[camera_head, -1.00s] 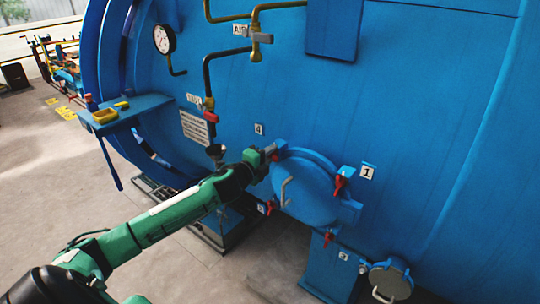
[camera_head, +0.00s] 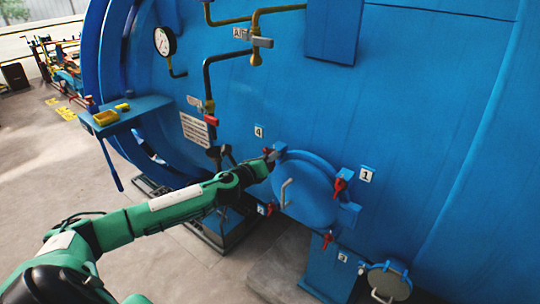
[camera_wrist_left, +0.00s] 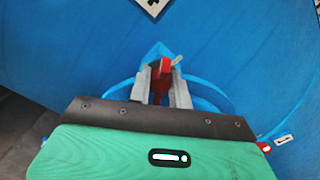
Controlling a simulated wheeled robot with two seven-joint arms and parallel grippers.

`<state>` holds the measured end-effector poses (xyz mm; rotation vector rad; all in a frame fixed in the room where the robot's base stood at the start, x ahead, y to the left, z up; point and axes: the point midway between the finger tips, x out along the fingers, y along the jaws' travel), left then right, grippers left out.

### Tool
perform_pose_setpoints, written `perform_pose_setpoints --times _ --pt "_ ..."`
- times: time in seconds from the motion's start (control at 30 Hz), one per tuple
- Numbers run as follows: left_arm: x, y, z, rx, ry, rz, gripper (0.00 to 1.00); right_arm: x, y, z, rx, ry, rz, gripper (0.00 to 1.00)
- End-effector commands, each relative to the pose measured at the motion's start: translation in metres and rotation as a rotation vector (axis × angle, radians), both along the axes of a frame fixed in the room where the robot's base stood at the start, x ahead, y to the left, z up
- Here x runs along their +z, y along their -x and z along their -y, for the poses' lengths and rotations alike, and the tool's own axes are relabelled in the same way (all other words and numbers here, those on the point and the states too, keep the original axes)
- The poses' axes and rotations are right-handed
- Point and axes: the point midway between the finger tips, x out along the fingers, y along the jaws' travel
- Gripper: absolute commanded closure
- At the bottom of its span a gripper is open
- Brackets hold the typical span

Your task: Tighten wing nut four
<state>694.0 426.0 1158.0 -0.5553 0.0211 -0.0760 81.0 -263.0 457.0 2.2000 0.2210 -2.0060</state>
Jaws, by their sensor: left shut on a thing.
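My left gripper (camera_head: 273,156) is at the upper left of the round blue hatch cover (camera_head: 303,188), just below the label 4 (camera_head: 259,131). In the left wrist view my left gripper (camera_wrist_left: 161,88) is shut with its two fingers on either side of the red wing nut four (camera_wrist_left: 165,68). The fingers partly hide the nut. A short pale bolt end sticks out beside it. My right gripper is in neither view.
Other red wing nuts sit around the hatch, one by label 1 (camera_head: 340,186) and one at the bottom (camera_head: 328,238). A bent handle (camera_head: 285,193) stands out from the cover. A blue shelf with a yellow tray (camera_head: 106,117) is at left.

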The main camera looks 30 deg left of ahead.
Motion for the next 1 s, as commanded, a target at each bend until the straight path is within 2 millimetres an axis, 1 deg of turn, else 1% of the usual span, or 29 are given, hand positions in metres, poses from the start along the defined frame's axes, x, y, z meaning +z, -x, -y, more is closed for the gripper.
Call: perform_pose_setpoints --times 0.3,0.5,0.73,1.0 --pt "0.000 0.001 0.001 -0.003 -0.283 0.019 1.00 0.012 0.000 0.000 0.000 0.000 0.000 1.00" --pt "-0.001 0.001 0.001 -0.002 -0.421 0.029 1.00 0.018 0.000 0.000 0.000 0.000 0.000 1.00" --pt "-0.002 0.001 0.001 -0.002 -0.523 0.037 1.00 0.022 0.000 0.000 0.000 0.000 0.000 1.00" --pt "-0.002 0.001 0.001 -0.003 -0.568 0.041 1.00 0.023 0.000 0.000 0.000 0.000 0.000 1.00"
